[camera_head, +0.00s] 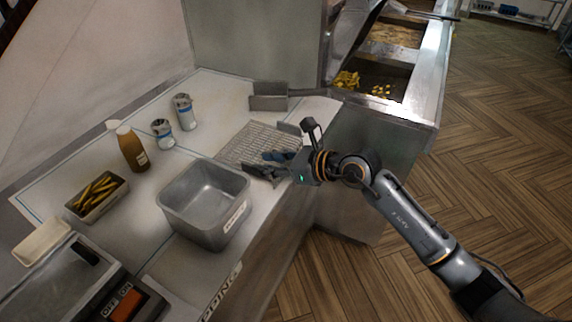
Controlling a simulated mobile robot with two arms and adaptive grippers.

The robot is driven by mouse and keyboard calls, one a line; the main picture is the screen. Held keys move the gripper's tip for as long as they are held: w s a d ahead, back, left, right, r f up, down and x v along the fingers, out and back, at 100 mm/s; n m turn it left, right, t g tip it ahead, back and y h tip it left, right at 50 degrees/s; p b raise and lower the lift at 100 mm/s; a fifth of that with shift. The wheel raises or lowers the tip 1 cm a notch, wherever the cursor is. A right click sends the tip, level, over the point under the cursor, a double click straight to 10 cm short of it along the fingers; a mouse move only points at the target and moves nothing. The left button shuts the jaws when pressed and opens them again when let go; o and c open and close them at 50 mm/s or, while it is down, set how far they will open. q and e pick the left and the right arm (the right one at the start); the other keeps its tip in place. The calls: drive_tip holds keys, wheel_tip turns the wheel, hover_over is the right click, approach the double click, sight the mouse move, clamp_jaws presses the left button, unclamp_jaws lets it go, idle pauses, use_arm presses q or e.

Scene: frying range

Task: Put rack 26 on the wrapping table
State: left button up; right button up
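A wire rack (245,142) lies flat on the light counter, near its right end; no number on it can be read. My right gripper (256,163) reaches in from the right at the rack's near right edge. Its two dark fingers look apart, with a gap between them. They overlap the rack's edge in the picture, and I cannot tell whether they touch it. My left gripper is out of view. I cannot tell which surface is the wrapping table.
A deep metal pan (205,203) stands close to the rack's near left side. A sauce bottle (132,148), two shakers (184,112) and a tray of fries (97,196) stand left. A grey metal holder (268,96) stands behind. Fryer bays (385,80) are at back right. Wooden floor (480,150) is clear.

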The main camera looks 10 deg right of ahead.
drive_tip(key=b+v, duration=0.1)
drive_tip(key=v, duration=0.5)
drive_tip(key=shift+s, duration=0.1)
